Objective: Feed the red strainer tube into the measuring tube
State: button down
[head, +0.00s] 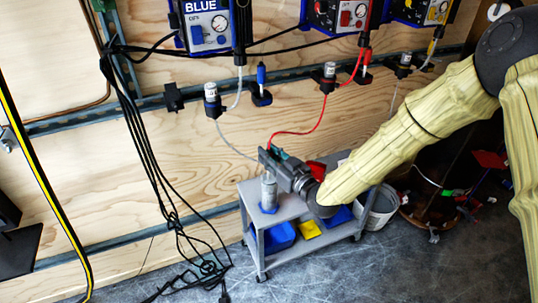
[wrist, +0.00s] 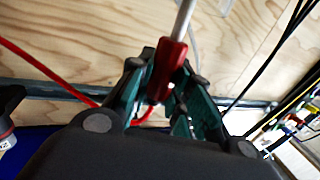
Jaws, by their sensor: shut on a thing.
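My gripper (head: 268,157) is above the grey cart and is shut on the red strainer tube (wrist: 172,68). In the wrist view the strainer tube's red body sits between the green fingers (wrist: 163,100), with a pale narrow tube running up out of the picture. In the head view, the strainer tube at the fingers is too small to make out. The measuring tube (head: 268,190), a clear grey cylinder, stands upright on the cart top, just below my gripper. I cannot tell whether the strainer's tip is inside it.
A red hose (head: 298,133) runs from the wall holder (head: 328,78) to my gripper. The grey cart (head: 292,207) carries blue and yellow bins below. Other tubes hang in wall holders. Black cables (head: 150,165) hang at left. A white bucket (head: 382,208) stands right of the cart.

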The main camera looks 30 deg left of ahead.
jog(key=shift+f+b, duration=0.4)
jog(key=shift+f, duration=0.4)
dwell(0.5)
jog(key=c, duration=1.2)
grip_release()
jog(key=shift+c, duration=0.2)
jog(key=v, duration=1.2)
